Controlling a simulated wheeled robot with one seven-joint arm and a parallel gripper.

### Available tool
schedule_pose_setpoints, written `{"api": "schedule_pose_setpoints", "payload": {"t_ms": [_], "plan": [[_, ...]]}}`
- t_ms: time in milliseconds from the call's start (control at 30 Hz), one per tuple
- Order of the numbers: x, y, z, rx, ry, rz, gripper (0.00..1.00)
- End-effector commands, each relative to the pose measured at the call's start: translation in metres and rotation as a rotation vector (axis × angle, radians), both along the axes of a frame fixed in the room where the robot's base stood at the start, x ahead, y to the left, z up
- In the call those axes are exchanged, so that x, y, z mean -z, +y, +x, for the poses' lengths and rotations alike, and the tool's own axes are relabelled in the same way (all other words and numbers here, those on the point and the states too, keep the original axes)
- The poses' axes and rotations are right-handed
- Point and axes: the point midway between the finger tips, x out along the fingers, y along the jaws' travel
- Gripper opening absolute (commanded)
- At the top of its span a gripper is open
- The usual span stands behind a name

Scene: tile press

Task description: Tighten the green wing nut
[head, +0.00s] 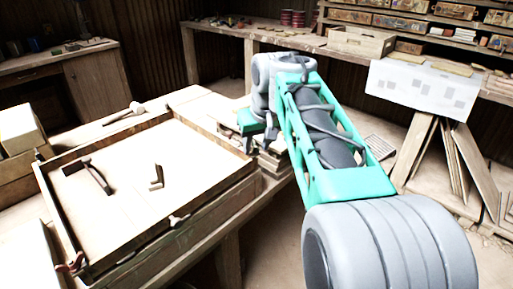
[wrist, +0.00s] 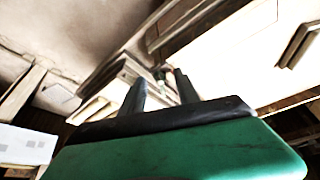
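My gripper (head: 262,142) is at the right far corner of the wooden press frame (head: 222,193). In the wrist view its two dark fingers (wrist: 161,80) stand apart, with a gap between them. A small dull green piece (wrist: 160,77) shows in that gap, near the fingertips and by the frame's edge. It looks like the green wing nut, but it is too small and blurred to make out its wings or any contact. In the head view my gripper and arm hide that spot.
A reddish wing nut (head: 71,264) sits at the frame's near left corner and a pale one (head: 178,220) on its near side. A dark handle (head: 97,177) and a small angled piece (head: 157,177) lie on the pale board. A mallet (head: 126,112) lies behind.

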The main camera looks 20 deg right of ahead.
Motion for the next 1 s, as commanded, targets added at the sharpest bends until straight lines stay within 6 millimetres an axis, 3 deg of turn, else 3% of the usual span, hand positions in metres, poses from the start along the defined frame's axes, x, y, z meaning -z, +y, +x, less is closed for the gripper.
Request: {"api": "schedule_pose_setpoints", "payload": {"t_ms": [200,667,1000], "plan": [[0.0001,0.0001,0.0003,0.0,0.0,0.0,0.37],[0.0,0.0001,0.0001,0.0,0.0,0.0,0.0],[0.0,0.0002,0.0001,0.0,0.0,0.0,0.0]]}}
